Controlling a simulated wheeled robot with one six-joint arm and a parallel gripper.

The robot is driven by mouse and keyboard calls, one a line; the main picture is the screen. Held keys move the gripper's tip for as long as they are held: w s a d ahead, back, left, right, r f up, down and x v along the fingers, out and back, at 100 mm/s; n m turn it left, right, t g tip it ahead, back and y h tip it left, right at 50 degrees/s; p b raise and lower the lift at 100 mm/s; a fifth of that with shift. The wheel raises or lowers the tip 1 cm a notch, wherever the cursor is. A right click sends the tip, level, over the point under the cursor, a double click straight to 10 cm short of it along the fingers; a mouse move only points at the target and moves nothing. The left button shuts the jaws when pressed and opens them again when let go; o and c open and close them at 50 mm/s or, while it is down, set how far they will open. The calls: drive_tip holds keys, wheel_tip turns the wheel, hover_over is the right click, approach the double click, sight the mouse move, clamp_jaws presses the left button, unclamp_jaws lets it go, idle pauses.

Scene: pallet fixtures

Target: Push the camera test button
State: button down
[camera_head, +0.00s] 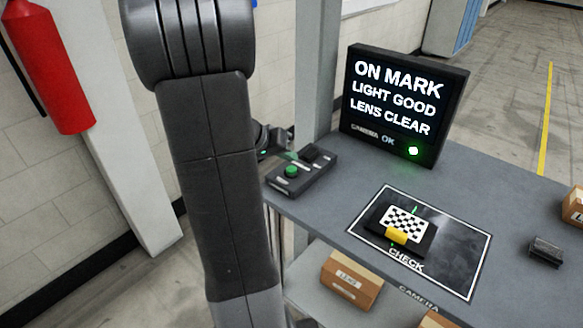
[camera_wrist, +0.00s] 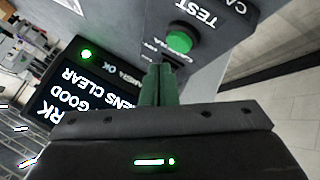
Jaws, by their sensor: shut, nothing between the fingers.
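A round green button (camera_head: 291,171) sits on a small dark control box (camera_head: 306,178) at the left end of the grey bench. In the wrist view the green button (camera_wrist: 180,42) is just beyond my fingertips, beside the word TEST. My gripper (camera_wrist: 158,68) is shut and empty, its tips short of the button in the picture; I cannot tell the exact gap. In the head view my arm hides most of the gripper. The screen (camera_head: 405,103) reads ON MARK, LIGHT GOOD, LENS CLEAR and CAMERA OK, with a green light lit (camera_head: 413,150). It also shows in the wrist view (camera_wrist: 75,90).
A checkered card with a yellow clip (camera_head: 403,225) lies in the CHECK frame (camera_head: 465,262). A dark block (camera_head: 546,251) and a cardboard box (camera_head: 574,206) are at the right. Another box (camera_head: 350,278) sits on the lower shelf. A grey post (camera_head: 318,70) stands behind the control box.

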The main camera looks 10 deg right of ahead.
sight(288, 170)
wheel_tip(288, 170, up, 4)
drive_tip(key=shift+r+p, duration=0.1)
drive_tip(key=shift+p, duration=0.7)
wheel_tip(288, 170, down, 2)
drive_tip(key=shift+f+b, duration=0.25)
drive_tip(key=shift+b, duration=0.45)
drive_tip(key=shift+r+p, duration=0.35)
drive_tip(key=shift+p, duration=0.3)
drive_tip(key=shift+r+p, duration=0.15)
drive_tip(key=shift+p, duration=0.75)
drive_tip(key=p, duration=0.2)
drive_tip(key=shift+p, duration=0.3)
wheel_tip(288, 170, up, 5)
drive_tip(key=shift+r+p, duration=0.1)
drive_tip(key=shift+p, duration=0.7)
